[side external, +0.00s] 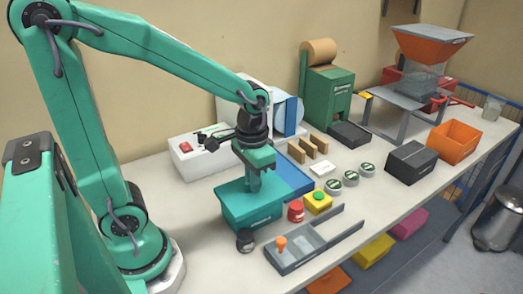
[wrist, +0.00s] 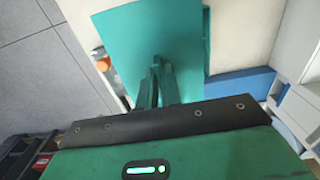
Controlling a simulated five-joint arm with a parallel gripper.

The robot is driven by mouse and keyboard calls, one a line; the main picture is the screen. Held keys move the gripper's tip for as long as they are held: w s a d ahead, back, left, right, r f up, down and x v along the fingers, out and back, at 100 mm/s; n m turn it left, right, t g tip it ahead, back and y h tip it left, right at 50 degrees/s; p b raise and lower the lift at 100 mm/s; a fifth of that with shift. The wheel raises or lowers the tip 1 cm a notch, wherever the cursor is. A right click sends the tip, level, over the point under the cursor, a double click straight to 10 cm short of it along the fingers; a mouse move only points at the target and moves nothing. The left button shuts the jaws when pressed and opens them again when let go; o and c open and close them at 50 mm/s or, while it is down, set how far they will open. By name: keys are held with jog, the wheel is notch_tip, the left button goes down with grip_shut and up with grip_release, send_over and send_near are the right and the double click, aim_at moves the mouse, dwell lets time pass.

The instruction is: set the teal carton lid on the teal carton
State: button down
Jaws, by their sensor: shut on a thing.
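The teal carton (side external: 258,218) stands on the bench below my gripper. The teal carton lid (side external: 233,191) is at the top of the carton, roughly level and lined up with it; I cannot tell whether a thin gap is left between them. My gripper (side external: 255,188) points straight down and is shut on the middle of the lid. In the wrist view the lid (wrist: 178,30) is a flat teal panel, with my gripper's fingers (wrist: 157,90) against it. The lid hides the carton's inside.
A blue tray (side external: 293,178) lies just behind the carton. A red jar (side external: 296,212), a yellow block with a green knob (side external: 318,202) and a dark jar (side external: 245,240) stand close by. A grey tray (side external: 300,256) is in front. A white box (side external: 190,165) is behind.

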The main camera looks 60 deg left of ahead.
jog(key=a+f, duration=0.1)
jog(key=w+a+f, duration=0.1)
jog(key=a, duration=0.1)
jog(key=w+a+f, duration=0.1)
jog(key=shift+a, duration=0.3)
jog(key=shift+f, duration=2)
jog(key=shift+f, duration=0.6)
jog(key=c, duration=1.6)
grip_release()
jog(key=shift+r, duration=0.1)
notch_tip(320, 180, up, 13)
jog(key=shift+r, duration=0.1)
